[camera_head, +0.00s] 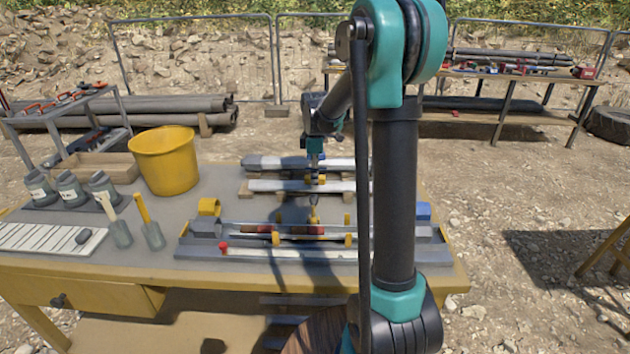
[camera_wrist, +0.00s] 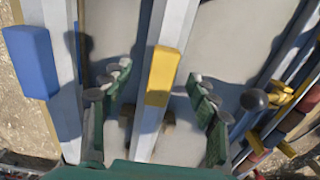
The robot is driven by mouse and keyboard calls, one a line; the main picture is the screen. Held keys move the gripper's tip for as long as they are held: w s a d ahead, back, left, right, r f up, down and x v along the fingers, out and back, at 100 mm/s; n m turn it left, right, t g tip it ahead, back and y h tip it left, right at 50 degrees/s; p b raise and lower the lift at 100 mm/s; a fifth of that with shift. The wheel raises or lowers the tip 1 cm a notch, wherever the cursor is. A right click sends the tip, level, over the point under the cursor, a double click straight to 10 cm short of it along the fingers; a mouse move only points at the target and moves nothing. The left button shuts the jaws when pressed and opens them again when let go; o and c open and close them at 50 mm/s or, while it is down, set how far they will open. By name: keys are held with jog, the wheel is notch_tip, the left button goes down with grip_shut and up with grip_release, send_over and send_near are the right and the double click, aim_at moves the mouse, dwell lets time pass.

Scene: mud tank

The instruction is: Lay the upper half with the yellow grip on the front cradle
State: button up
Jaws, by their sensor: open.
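The half with the yellow grip is a long pale grey bar (camera_head: 270,186) lying on wooden blocks at the back of the table. Its yellow grip (camera_wrist: 160,76) shows in the wrist view. My gripper (camera_wrist: 159,74) is open, one green finger on each side of this grip, with visible gaps between. In the head view my gripper (camera_head: 316,178) is over this bar. A second bar (camera_head: 285,163) lies behind it; its blue grip (camera_wrist: 31,61) is at left in the wrist view. In front is a long grey assembly (camera_head: 210,250) with yellow supports and red-brown pieces; which part is the front cradle is unclear.
A yellow bucket (camera_head: 165,160), several jars (camera_head: 70,187), two yellow- and pale-handled tools (camera_head: 150,230) and a white board (camera_head: 45,239) fill the left of the table.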

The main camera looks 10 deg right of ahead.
notch_tip(320, 180, up, 12)
jog(key=shift+f, duration=0.25)
dwell(2.6)
